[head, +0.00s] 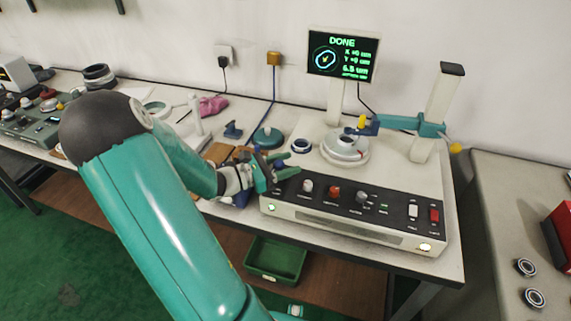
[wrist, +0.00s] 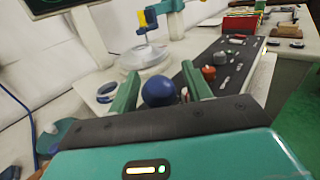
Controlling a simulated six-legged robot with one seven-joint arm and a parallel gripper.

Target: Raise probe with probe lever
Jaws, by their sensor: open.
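My gripper (head: 287,164) is open above the left end of the black control panel. In the wrist view, a blue ball knob (wrist: 160,91) shows between the open fingers (wrist: 160,72); I cannot tell whether they touch it. The probe arm (head: 395,122) is teal and runs from a white post (head: 437,110) to a yellow-tipped probe (head: 362,123) over the round stage (head: 345,147). A yellow ball on a thin rod (head: 455,148), likely the probe lever, sticks out right of the post, well away from my gripper. The probe tip's contact with the ring is too small to tell.
The screen (head: 342,55) reads DONE. The panel (head: 352,208) carries several knobs and switches. A dark ring (head: 301,146) lies left of the stage. A grey side table (head: 510,190) with rings stands at right, and a green bin (head: 276,260) sits below the bench.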

